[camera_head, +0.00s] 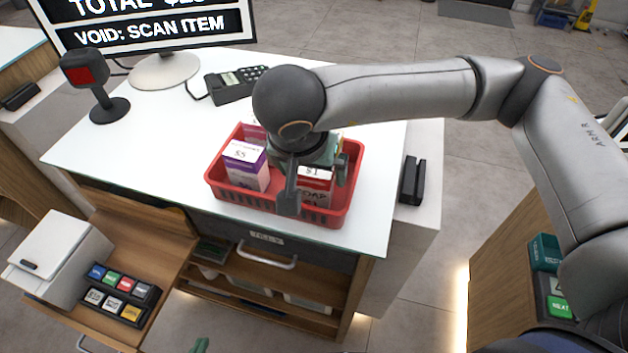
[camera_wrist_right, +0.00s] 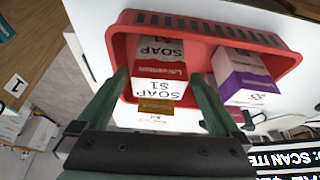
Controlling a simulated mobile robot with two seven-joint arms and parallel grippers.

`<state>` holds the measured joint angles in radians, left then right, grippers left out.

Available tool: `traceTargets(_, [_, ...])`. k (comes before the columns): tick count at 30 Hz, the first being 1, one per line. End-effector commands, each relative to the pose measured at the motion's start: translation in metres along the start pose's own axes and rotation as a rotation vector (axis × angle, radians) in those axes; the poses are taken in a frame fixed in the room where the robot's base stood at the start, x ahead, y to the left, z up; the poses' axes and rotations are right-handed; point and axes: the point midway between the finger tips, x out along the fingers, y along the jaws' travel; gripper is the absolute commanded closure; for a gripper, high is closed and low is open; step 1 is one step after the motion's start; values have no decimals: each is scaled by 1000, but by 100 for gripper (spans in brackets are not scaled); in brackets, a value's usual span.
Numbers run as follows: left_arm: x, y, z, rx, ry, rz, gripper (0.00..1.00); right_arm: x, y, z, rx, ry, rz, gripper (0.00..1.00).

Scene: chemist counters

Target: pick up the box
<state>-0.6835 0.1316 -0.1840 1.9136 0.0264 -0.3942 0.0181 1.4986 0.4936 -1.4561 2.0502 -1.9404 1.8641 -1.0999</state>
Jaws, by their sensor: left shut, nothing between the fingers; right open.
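A red plastic basket (camera_head: 350,205) stands on the white counter and holds several boxes. A red-and-white soap box marked $1 (camera_head: 316,186) is at its right side, partly hidden by my right gripper. It also shows in the right wrist view (camera_wrist_right: 160,72). A purple-and-white box marked $5 (camera_head: 246,166) is at the basket's left; it also shows in the wrist view (camera_wrist_right: 238,75). My right gripper (camera_head: 314,182) is open above the basket, its fingers either side of the soap box; contact cannot be told. My left gripper (camera_head: 201,345) barely shows, shut, at the bottom edge.
A monitor (camera_head: 150,28), a scanner on a stand (camera_head: 92,85) and a card terminal (camera_head: 236,84) stand at the back of the counter. The counter left of the basket is clear.

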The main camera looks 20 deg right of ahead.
Motion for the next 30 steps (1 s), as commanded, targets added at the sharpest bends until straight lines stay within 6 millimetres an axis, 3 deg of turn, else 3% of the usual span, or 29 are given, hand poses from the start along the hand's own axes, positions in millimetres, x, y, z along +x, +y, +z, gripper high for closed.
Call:
traceTargets(10, [-9, 0, -13, 1, 4, 0, 100, 45, 2, -2, 1, -3, 3, 0])
traceTargets(20, [-9, 0, -14, 1, 6, 0, 100, 52, 1, -2, 1, 0, 0, 0])
traceTargets(30, [-9, 0, -14, 1, 6, 0, 100, 52, 1, -2, 0, 0, 0, 38])
